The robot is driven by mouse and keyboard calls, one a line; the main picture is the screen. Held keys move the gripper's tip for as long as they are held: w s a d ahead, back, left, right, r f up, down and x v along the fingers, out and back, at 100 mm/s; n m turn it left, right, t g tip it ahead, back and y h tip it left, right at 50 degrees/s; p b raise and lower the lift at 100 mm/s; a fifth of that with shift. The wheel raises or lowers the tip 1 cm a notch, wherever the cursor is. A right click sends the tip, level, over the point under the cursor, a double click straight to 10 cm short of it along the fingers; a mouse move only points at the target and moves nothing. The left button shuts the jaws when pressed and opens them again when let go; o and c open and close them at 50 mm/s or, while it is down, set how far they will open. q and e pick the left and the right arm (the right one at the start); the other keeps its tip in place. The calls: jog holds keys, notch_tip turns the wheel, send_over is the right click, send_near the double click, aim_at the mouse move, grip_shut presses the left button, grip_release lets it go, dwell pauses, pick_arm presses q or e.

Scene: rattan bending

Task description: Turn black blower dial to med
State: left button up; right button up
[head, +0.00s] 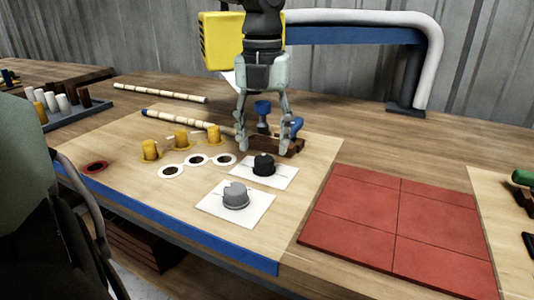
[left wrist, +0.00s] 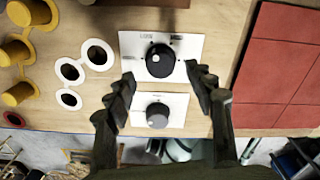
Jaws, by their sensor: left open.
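The black blower dial (head: 264,165) sits on a white plate (head: 284,175) on the wooden bench. In the left wrist view the dial (left wrist: 160,60) has a pale mark on its face, and the small plate lettering is too blurred to read surely. My left gripper (head: 264,147) points down just above and behind the dial in the head view. In the left wrist view its open fingers (left wrist: 160,75) stand on either side of the black dial, with gaps between. A grey dial (head: 236,195) sits on a second white plate nearer the bench's front edge. My right gripper is not seen.
Yellow pegs (head: 181,140) and white rings (head: 197,160) lie left of the dials. A dark brown block with blue knobs (head: 297,130) stands just behind the gripper. A red tiled mat (head: 395,225) lies to the right. A bamboo-like rod (head: 185,120) lies behind the pegs.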

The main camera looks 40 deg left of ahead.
aim_at(264, 159)
pick_arm(q)
notch_tip(264, 159, down, 3)
jog(key=shift+r, duration=0.1)
jog(key=shift+f, duration=0.65)
jog(key=shift+w, duration=0.1)
jog(key=c, duration=1.2)
jog(key=shift+o, duration=0.2)
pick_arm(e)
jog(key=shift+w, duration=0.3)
